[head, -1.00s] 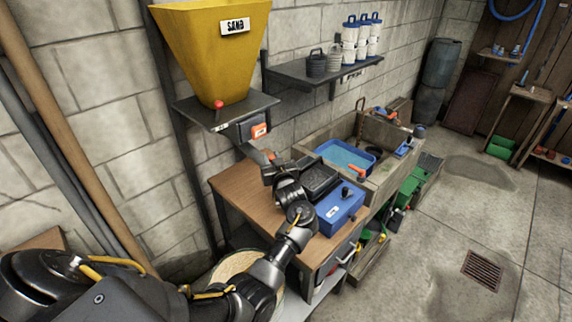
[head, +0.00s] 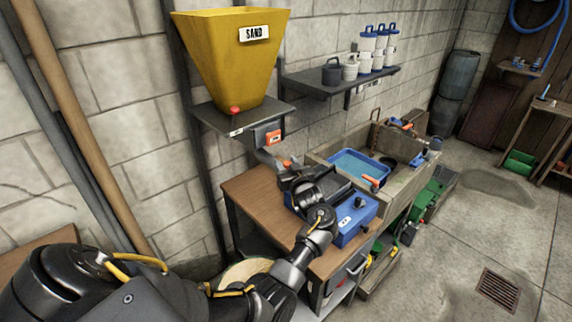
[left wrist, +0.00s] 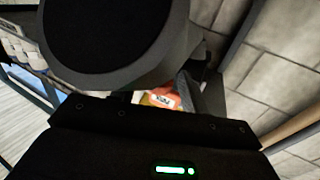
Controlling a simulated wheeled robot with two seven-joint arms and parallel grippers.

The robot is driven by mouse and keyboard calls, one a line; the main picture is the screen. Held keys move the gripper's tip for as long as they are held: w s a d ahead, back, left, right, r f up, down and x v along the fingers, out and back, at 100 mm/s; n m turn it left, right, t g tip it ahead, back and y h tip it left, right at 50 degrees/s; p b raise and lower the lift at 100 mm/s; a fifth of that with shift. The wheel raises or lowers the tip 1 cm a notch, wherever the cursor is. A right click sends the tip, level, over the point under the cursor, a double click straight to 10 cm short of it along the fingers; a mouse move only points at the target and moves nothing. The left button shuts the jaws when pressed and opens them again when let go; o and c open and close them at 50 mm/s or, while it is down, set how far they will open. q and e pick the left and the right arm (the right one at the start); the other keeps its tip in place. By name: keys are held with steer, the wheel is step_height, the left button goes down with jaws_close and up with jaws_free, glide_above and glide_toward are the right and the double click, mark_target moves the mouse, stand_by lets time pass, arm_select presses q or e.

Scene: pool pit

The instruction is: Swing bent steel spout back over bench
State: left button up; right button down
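The bent grey steel spout (head: 267,158) comes down below the yellow sand hopper (head: 230,60), under an orange-labelled box (head: 268,136). Its lower end has an orange part (head: 287,163) and lies above the back of the wooden bench (head: 255,196). My left gripper (head: 292,177) is right by that lower end, over the bench. Its fingers are dark and small, so I cannot tell whether they are open or touching the spout. In the left wrist view, a dark round shape hides most; behind it show a red-orange patch (left wrist: 160,98) and a grey bar. My right gripper is not in view.
A trough with a blue tub (head: 358,168) adjoins to the right. A shelf with pots (head: 345,82) hangs behind. The floor at right is mostly clear.

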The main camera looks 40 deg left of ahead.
arm_select(q)
steer(key=shift+d, duration=0.1)
steer(key=shift+s+d, duration=0.1)
steer(key=shift+d, duration=0.1)
steer(key=b+v, duration=0.1)
steer(key=v, duration=0.6)
steer(key=shift+b, duration=0.4)
steer(key=shift+a, duration=0.1)
